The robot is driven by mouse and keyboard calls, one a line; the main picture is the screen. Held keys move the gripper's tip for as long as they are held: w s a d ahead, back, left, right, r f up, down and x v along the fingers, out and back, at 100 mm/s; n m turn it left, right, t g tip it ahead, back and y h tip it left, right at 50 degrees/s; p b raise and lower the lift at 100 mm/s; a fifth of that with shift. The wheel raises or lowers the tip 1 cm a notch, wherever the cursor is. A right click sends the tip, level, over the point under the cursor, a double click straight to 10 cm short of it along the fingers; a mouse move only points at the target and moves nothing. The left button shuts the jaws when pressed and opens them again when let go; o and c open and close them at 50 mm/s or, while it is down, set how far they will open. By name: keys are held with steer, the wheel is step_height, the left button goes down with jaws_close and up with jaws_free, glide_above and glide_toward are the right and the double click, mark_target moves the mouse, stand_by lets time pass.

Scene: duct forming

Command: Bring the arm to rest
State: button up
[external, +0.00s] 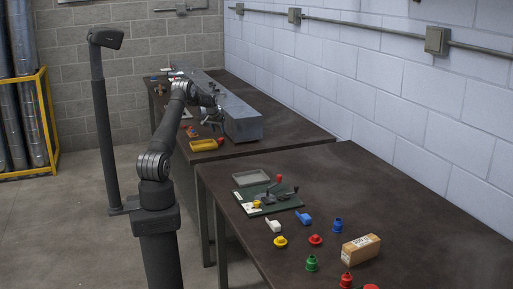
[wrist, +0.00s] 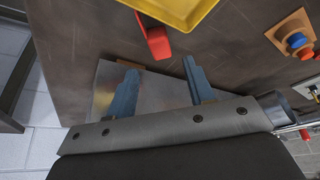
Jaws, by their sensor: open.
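My gripper (external: 212,112) is over the far table in the external view, close to the long grey metal duct (external: 243,124). In the wrist view my gripper (wrist: 160,68) has its two blue-grey fingers spread apart with nothing held between them. A flat light-grey sheet (wrist: 158,92) lies behind and between the fingers in that view. My arm is raised and bent, reaching from its pedestal toward the far table.
A yellow tray (external: 203,145) lies at the far table's edge; it also shows in the wrist view (wrist: 172,8) beside a red piece (wrist: 157,42). The near table holds a green board (external: 280,203), a cardboard box (external: 361,249) and several coloured knobs. A dark post (external: 101,130) stands left.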

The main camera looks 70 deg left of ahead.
mark_target(220, 139)
steer(key=x, duration=0.7)
step_height(220, 139, up, 2)
steer(key=shift+r, duration=0.65)
